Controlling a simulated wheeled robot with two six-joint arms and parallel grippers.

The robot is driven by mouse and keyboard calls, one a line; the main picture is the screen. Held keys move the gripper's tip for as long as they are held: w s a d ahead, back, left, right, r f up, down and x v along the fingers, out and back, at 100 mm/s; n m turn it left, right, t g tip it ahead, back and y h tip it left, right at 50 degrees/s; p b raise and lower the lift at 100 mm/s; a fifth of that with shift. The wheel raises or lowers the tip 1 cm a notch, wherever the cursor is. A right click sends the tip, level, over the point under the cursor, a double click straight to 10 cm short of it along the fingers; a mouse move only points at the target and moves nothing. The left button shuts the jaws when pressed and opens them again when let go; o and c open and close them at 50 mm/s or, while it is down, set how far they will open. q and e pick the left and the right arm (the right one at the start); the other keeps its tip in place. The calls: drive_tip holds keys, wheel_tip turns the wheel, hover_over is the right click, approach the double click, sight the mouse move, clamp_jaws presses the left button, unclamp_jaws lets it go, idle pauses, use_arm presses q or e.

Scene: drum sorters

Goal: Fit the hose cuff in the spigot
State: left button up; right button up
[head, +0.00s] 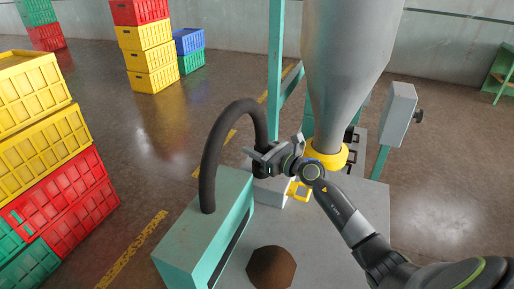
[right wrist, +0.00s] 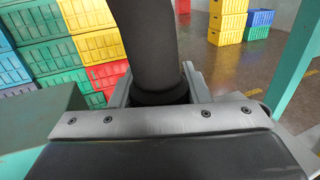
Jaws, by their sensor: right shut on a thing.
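A dark ribbed hose (head: 212,150) rises from the top of a teal cabinet (head: 190,222), arches over and comes down to my right gripper (head: 264,160). In the right wrist view the hose (right wrist: 146,45) runs down between the two fingers. My right gripper (right wrist: 158,92) is shut on its black cuff (right wrist: 160,98), one finger on each side. The cuff's lower end is hidden behind the gripper. A pale box (head: 270,194) sits just below the gripper in the head view. I cannot make out the spigot; the gripper and arm cover that area. My left gripper is not in view.
A grey hopper (head: 348,70) with a yellow collar (head: 326,158) stands close right of the gripper. A teal post (head: 275,75) rises behind it. A brown mound (head: 271,268) lies in front. Stacked crates (head: 60,190) stand at left; floor between is clear.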

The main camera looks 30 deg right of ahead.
drive_tip(key=shift+f+b, duration=0.45)
drive_tip(key=shift+f, duration=0.15)
drive_tip(key=o, duration=1.1)
drive_tip(key=shift+o, duration=0.2)
drive_tip(key=b+v, duration=0.6)
drive_tip(key=v, duration=1.1)
drive_tip(key=shift+s, duration=0.2)
drive_tip(key=shift+r, duration=0.1)
